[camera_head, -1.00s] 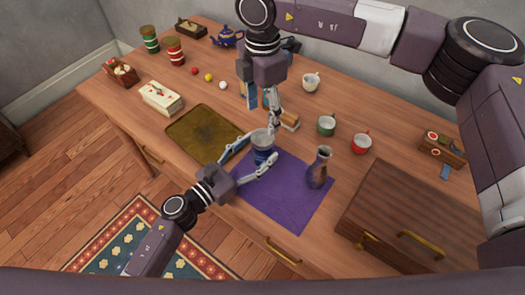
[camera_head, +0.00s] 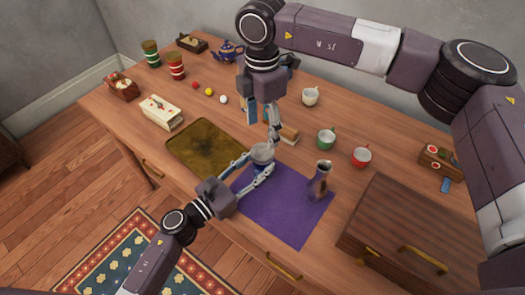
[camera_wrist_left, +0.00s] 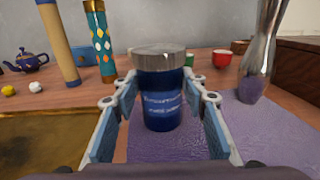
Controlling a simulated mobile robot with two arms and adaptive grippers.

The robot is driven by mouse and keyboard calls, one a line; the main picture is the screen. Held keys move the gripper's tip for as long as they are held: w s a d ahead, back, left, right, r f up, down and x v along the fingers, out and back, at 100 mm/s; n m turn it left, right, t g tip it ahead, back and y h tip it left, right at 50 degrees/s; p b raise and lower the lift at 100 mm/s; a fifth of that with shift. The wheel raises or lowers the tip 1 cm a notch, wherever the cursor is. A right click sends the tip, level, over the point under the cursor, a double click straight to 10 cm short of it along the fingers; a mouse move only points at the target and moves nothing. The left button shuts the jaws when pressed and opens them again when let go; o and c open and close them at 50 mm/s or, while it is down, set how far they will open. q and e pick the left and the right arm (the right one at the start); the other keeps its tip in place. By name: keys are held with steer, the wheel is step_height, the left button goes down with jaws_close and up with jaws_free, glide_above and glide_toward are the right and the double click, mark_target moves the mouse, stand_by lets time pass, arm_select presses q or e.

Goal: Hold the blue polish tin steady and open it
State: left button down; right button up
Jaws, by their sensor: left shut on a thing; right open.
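The blue polish tin (camera_wrist_left: 162,100) stands upright on the purple mat (camera_head: 283,215), near its back left corner. Its silver lid (camera_wrist_left: 159,58) is on top, and the lid also shows in the head view (camera_head: 262,152). My left gripper (camera_head: 264,169) is shut on the tin, with one finger on each side of the blue body below the lid. My right gripper (camera_head: 273,137) points down, open, close above and behind the lid in the head view. It does not show in the left wrist view. Its exact gap to the lid is unclear.
A metal vase (camera_head: 320,181) stands on the mat to the right. A dark gold tray (camera_head: 205,143) lies at left. Green (camera_head: 326,139) and red (camera_head: 361,157) mugs stand behind the vase. Patterned (camera_wrist_left: 101,42) and tan (camera_wrist_left: 58,42) tubes stand behind the tin. A wooden chest (camera_head: 415,225) fills the front right.

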mark_target(262, 151)
steer(key=shift+f, duration=0.1)
steer(key=shift+f, duration=3.9)
steer(key=shift+c, duration=0.2)
